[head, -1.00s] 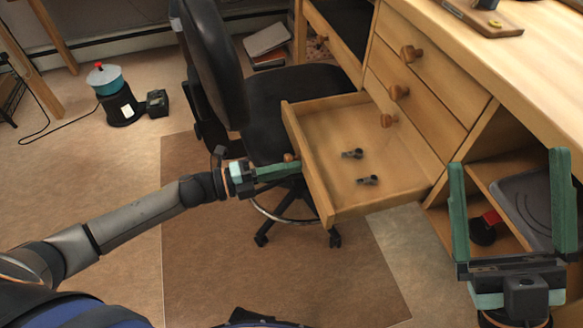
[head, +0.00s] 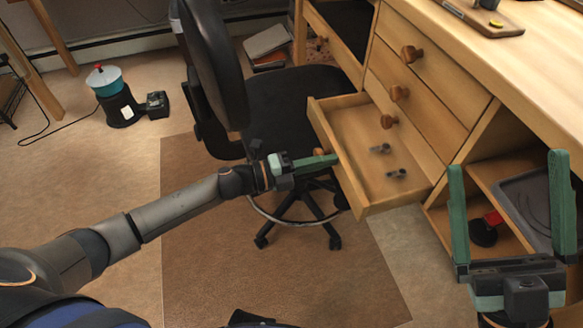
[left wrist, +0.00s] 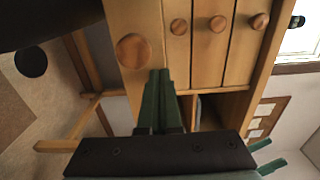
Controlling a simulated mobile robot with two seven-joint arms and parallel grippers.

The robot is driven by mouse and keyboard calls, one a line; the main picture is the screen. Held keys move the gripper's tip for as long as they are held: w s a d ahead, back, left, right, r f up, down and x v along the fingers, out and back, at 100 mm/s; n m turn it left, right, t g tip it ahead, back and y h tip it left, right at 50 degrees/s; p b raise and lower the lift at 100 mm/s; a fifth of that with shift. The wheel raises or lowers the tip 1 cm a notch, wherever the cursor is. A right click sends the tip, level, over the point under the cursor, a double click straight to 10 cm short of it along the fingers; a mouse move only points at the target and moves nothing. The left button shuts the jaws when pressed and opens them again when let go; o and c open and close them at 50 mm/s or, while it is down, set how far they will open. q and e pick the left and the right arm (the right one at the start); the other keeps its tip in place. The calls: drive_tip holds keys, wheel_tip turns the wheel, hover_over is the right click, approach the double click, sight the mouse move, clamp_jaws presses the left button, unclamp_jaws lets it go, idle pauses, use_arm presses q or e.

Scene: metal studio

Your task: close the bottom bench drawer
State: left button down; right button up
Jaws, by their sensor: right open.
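The bottom bench drawer (head: 349,170) is partly open, a wooden box sticking out from the bench. Its round knob (head: 320,153) sits on the front panel and shows large in the left wrist view (left wrist: 133,50). My left gripper (head: 336,159) has its green fingers closed together, with nothing seen between them. Its tips are at the drawer front, beside the knob, and appear to touch the panel; exact contact is hard to tell. My right gripper (head: 508,163) is open and empty at the lower right, in front of the bench's open shelf.
Two small dark items (head: 380,149) (head: 396,174) lie in the drawer. A black office chair (head: 285,100) stands just left of it. The wooden bench (head: 500,50) has other drawers above. A red-and-black object (head: 486,229) is on the lower shelf. Carpet in front is clear.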

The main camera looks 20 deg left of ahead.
sight(368, 163)
use_arm(q)
drive_tip(key=b+x, duration=0.2)
drive_tip(key=x, duration=0.9)
drive_tip(key=shift+w+d, duration=0.2)
drive_tip(key=shift+d, duration=0.05)
drive_tip(key=shift+a, duration=0.1)
